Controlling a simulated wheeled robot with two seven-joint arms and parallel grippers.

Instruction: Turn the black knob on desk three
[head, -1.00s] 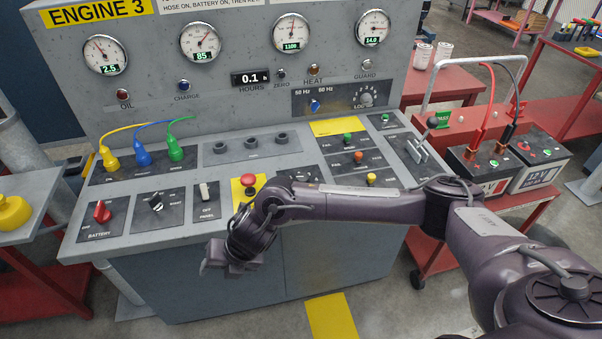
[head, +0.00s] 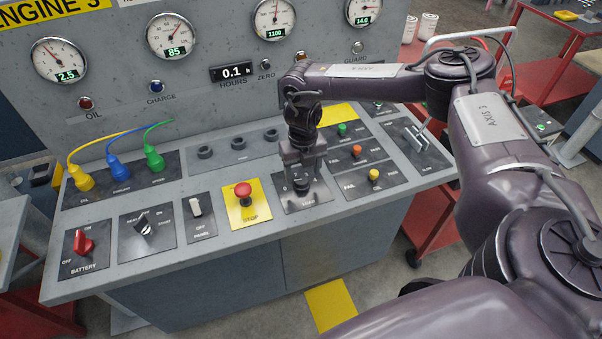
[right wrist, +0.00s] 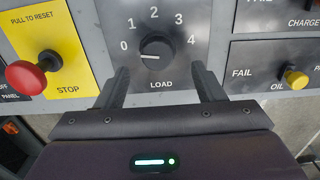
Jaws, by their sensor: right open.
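The black knob (right wrist: 157,49) sits on a dark plate marked LOAD with a scale from 0 to 4. A light mark shows on its left part, on the side of the 0. In the head view the black knob (head: 301,187) is partly covered by my right gripper (head: 302,176). My right gripper (right wrist: 160,72) is open and empty, pointing down at the LOAD plate. In the right wrist view its two fingers stand left and right of the knob, a little nearer the camera, with gaps on both sides. I do not see my left gripper.
A red stop button (head: 242,190) on a yellow plate is just left of the LOAD plate. A yellow button (head: 374,174) is to the right. A black switch (head: 143,225), a red battery switch (head: 84,243) and coloured plugs (head: 154,160) are farther left.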

